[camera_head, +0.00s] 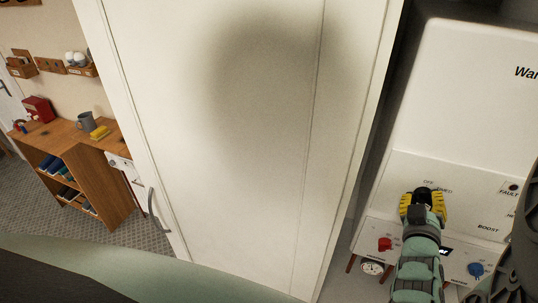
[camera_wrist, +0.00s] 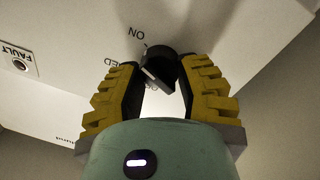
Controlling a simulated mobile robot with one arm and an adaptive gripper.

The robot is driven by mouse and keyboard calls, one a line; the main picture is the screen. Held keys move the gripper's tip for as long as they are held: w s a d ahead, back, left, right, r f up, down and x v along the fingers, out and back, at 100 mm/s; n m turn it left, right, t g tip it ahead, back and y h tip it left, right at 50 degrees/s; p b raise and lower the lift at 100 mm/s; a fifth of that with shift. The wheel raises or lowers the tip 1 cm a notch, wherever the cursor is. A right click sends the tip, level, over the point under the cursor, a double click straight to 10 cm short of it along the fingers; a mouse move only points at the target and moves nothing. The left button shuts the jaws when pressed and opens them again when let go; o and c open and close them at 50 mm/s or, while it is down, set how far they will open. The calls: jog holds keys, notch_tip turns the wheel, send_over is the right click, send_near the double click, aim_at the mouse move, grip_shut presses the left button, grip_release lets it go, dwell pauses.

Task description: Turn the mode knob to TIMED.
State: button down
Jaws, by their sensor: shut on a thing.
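The mode knob (camera_wrist: 160,70) is black and sits on the white panel of the heater unit (camera_head: 440,175). My gripper (camera_wrist: 158,88) is shut on it, with one yellow-and-black finger on each side. In the head view my gripper (camera_head: 424,203) covers most of the knob. Around the knob in the wrist view, ON reads upside down, the end of TIMED shows at left, and another label is partly hidden behind the knob. In the head view OFF and TIMED show just above the gripper. I cannot tell which label the knob points to.
Below the panel are a red valve handle (camera_head: 385,244), a blue knob (camera_head: 475,269) and a round gauge (camera_head: 372,268). A FAULT indicator (camera_wrist: 18,63) is beside the knob. A tall white door (camera_head: 230,130) stands left of the unit. A wooden shelf (camera_head: 100,190) is farther left.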

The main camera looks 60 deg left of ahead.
jog(key=n+b, duration=0.1)
jog(key=b, duration=0.1)
jog(key=f+n+b, duration=0.1)
jog(key=b, duration=0.1)
jog(key=shift+s+a+n, duration=0.1)
jog(key=shift+a+n, duration=0.1)
jog(key=shift+n, duration=0.2)
jog(key=n+b, duration=0.3)
jog(key=b, duration=0.2)
jog(key=shift+n+y, duration=0.3)
jog(key=shift+y, duration=0.1)
jog(key=n+b, duration=0.4)
jog(key=shift+d+r+n, duration=0.1)
jog(key=shift+r+n, duration=0.1)
jog(key=shift+n, duration=0.2)
jog(key=c, duration=0.5)
grip_release()
jog(key=shift+r, duration=0.1)
